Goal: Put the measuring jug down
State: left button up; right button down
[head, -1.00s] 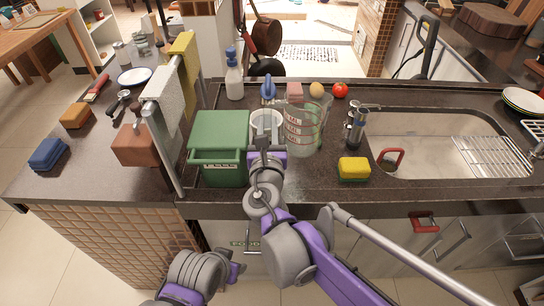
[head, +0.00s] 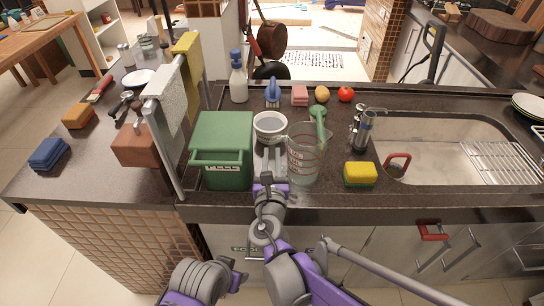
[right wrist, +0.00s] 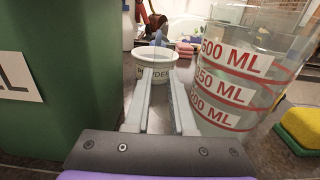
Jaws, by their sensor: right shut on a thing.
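The measuring jug (head: 303,162) is clear glass with red markings, upright near the front of the dark counter, right of a green bin. In the right wrist view it (right wrist: 240,75) fills the right side, close against my right finger. My right gripper (head: 269,160) is shut on the jug at its left side; the clear handle is hard to make out between the fingers (right wrist: 160,105). I cannot tell whether the jug's base touches the counter. My left gripper (head: 236,275) shows only partly at the bottom, and its jaws are not clear.
The green bin (head: 222,140) stands close left of my right gripper. A white pot (head: 270,128) is just beyond the fingers. A green-handled tool (head: 318,125) is behind the jug. A yellow-green sponge (head: 360,174) lies to the right, before the sink (head: 440,135).

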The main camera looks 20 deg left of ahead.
jog(key=c, duration=0.8)
grip_release()
jog(key=shift+o, duration=0.2)
jog(key=shift+r, duration=0.15)
jog(key=v, duration=1.2)
jog(key=shift+p, duration=0.35)
jog(key=shift+s, duration=0.1)
